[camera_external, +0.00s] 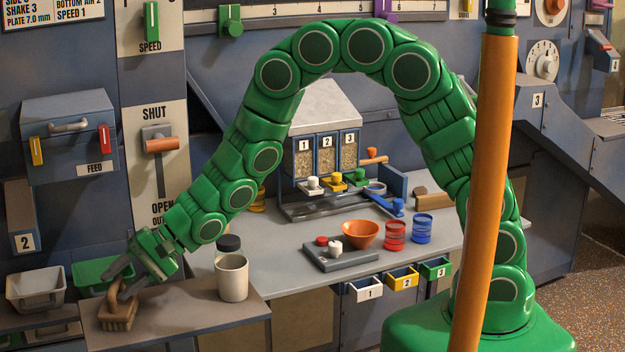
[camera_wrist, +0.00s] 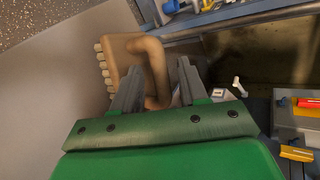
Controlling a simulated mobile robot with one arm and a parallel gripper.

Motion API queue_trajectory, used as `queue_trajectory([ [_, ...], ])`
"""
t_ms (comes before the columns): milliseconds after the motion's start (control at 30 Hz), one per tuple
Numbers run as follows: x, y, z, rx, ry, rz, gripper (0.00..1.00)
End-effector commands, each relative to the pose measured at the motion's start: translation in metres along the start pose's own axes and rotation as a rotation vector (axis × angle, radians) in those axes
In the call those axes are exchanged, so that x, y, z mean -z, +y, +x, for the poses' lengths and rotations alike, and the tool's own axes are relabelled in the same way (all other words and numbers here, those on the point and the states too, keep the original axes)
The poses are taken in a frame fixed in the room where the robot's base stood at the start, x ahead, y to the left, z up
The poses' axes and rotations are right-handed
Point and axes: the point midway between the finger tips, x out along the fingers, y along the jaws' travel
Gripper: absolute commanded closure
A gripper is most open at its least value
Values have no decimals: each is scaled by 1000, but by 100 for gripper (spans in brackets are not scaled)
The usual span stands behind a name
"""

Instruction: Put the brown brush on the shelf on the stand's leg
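The brown brush (camera_external: 118,312) stands bristles down with its loop handle up, near the left end of a brown-topped surface (camera_external: 190,303). In the wrist view the brush (camera_wrist: 118,58) has pale bristles on its left side. My gripper (camera_external: 120,279) is low over the brush. In the wrist view my gripper (camera_wrist: 160,76) has its fingers apart, with the brush's handle between them. A gap seems to show beside the handle; contact is not clear. I cannot make out for sure which surface is the shelf on the stand's leg.
A white bin (camera_external: 36,290) and a green bin (camera_external: 103,272) lie left and behind. An orange post (camera_external: 484,190) rises before my arm. The grey bench holds an orange bowl (camera_external: 360,233).

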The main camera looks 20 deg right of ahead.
Motion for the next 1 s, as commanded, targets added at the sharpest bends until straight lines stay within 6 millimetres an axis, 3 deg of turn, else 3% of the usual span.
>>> queue_trajectory([
  [367,0,-2,-11,0,1,1,56],
  [1000,0,-2,-89,-1,2,1,56],
])
